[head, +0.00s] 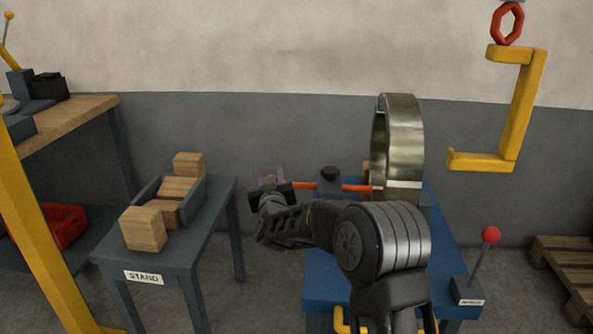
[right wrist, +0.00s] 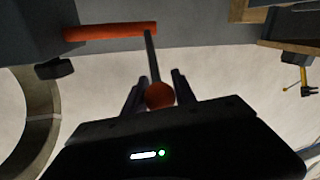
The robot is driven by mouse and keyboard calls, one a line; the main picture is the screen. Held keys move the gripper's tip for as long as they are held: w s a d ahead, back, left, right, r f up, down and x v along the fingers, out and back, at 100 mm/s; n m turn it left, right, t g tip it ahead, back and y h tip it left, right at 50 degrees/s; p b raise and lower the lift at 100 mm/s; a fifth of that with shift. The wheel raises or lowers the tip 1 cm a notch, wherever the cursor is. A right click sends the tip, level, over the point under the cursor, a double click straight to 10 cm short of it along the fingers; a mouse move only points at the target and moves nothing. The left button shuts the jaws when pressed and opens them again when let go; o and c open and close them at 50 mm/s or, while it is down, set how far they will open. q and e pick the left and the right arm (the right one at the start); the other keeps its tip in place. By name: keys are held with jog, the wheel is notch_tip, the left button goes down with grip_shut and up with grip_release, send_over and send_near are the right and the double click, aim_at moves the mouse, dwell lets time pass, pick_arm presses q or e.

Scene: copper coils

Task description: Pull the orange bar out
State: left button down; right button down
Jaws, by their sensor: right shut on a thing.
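The orange bar (head: 335,187) lies level over the blue bench, in front of the dark post. Its right end meets the lower part of the metal coil ring (head: 405,150), which stands upright; I cannot tell how far it goes in. In the right wrist view the orange bar (right wrist: 110,31) has a thin grey stem ending in an orange ball (right wrist: 160,96). My right gripper (head: 270,184) is at the bar's left end, with its fingers shut around the ball. The fingers also show in the right wrist view (right wrist: 158,88). My left gripper is out of view.
The blue bench (head: 455,235) carries a red-knobbed lever (head: 490,236) at its right. A yellow C-hook (head: 523,105) hangs at upper right. A grey stand (head: 222,215) with wooden blocks in a cradle is at left. A gap separates stand and bench. A pallet (head: 570,270) lies far right.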

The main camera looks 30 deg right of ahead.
jog(key=shift+w+a+p, duration=0.2)
jog(key=shift+w+a, duration=0.4)
jog(key=shift+a, duration=0.2)
jog(key=shift+w+a+p, duration=0.2)
jog(key=shift+w+a, duration=0.35)
jog(key=shift+a, duration=0.25)
jog(key=c, duration=1)
grip_release()
jog(key=shift+w+a, duration=0.1)
jog(key=shift+a, duration=0.05)
jog(key=shift+c, duration=0.2)
jog(key=p+v, duration=0.1)
jog(key=v, duration=0.6)
jog(key=shift+s, duration=0.4)
jog(key=shift+a, duration=0.15)
